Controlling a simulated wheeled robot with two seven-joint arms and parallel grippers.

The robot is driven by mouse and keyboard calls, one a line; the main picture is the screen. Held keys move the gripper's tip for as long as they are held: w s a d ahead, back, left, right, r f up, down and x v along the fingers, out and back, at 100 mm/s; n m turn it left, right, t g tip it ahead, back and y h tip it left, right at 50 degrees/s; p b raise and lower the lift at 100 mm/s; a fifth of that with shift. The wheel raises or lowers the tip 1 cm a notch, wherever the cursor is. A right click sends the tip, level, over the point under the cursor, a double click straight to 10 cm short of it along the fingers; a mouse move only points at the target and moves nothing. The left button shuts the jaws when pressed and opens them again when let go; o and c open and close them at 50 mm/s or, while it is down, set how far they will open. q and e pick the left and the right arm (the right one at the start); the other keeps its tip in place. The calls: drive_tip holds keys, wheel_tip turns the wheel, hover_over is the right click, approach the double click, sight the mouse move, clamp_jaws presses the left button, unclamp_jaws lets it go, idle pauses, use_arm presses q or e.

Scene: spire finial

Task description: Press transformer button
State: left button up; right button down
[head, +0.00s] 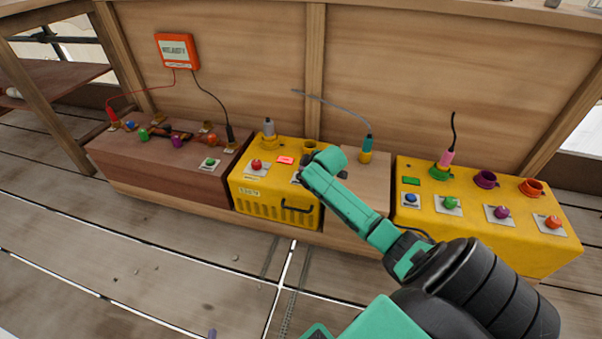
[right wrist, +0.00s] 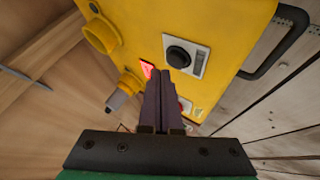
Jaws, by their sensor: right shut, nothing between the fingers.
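The yellow transformer box (head: 273,199) stands in the middle of the bench, with a red button (head: 256,164), a lit pink-red display (head: 285,160) and a black handle. In the right wrist view, a black round button (right wrist: 178,57) on a pale plate lies just beyond the fingers. My right gripper (right wrist: 167,82) is shut and empty over the box top. Its fingers partly hide the display (right wrist: 147,70) and red button (right wrist: 184,103). I cannot tell whether they touch anything. In the head view, my arm hides the black button. A small purple tip (head: 212,333) at the bottom edge may be my left gripper.
A brown box (head: 150,177) with coloured knobs and a green button stands left. A larger yellow box (head: 480,245) with several buttons and sockets stands right. A wooden back wall rises behind; open floor lies in front.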

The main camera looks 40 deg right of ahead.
idle(0.5)
drive_tip(key=shift+f, duration=0.35)
drive_tip(key=shift+f, duration=0.5)
idle(0.6)
drive_tip(key=shift+r+p, duration=0.8)
drive_tip(key=shift+p, duration=0.35)
wheel_tip(320, 180, up, 5)
drive_tip(key=p, duration=0.6)
drive_tip(key=shift+r, duration=0.15)
